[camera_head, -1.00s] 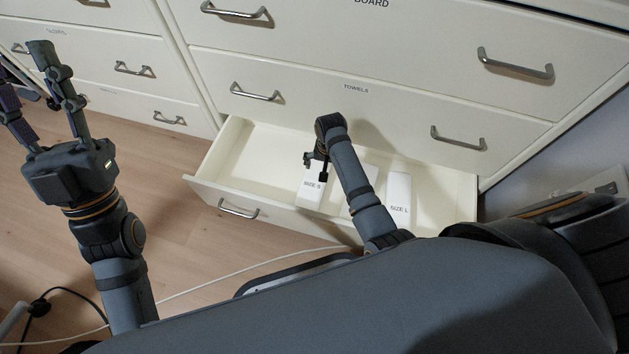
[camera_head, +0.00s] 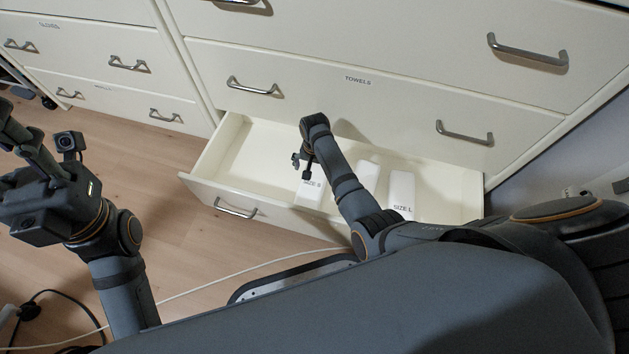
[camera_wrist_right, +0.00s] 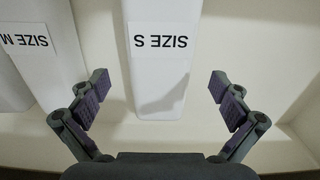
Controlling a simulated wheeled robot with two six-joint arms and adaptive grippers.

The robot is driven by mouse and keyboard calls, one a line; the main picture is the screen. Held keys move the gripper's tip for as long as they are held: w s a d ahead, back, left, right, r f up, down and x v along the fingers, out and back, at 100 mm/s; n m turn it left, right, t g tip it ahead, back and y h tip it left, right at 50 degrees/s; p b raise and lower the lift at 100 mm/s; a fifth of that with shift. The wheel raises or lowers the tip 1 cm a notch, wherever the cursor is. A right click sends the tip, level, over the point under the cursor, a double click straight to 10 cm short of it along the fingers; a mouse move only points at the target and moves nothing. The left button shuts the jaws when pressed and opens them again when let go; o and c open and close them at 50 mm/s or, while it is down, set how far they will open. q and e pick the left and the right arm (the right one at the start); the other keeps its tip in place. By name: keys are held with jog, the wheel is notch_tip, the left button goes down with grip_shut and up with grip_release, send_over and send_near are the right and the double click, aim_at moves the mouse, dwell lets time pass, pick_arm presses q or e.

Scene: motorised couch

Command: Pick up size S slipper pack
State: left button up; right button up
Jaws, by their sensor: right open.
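The size S slipper pack (camera_head: 310,193) is a white box labelled "SIZE S" in the open bottom drawer, partly hidden by my right arm in the head view. In the right wrist view the size S pack (camera_wrist_right: 160,75) lies between the lines of the two fingers, its near end close to the fingertips. My right gripper (camera_head: 302,160) is over the drawer above this pack. In the wrist view the right gripper (camera_wrist_right: 158,88) is open with a finger to each side and nothing held. My left gripper is at the left edge, its fingertips cut off by the frame.
The size M pack (camera_wrist_right: 38,60) stands left of size S in the wrist view. The size L pack (camera_head: 401,190) is farther right in the drawer (camera_head: 250,150). Closed drawers with handles rise behind. The drawer's left part is bare.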

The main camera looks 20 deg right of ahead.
aim_at(315, 176)
notch_tip(315, 176, down, 5)
jog(key=b, duration=0.3)
jog(key=shift+b, duration=0.35)
jog(key=shift+r, duration=0.1)
jog(key=c, duration=1.1)
jog(key=shift+r, duration=0.15)
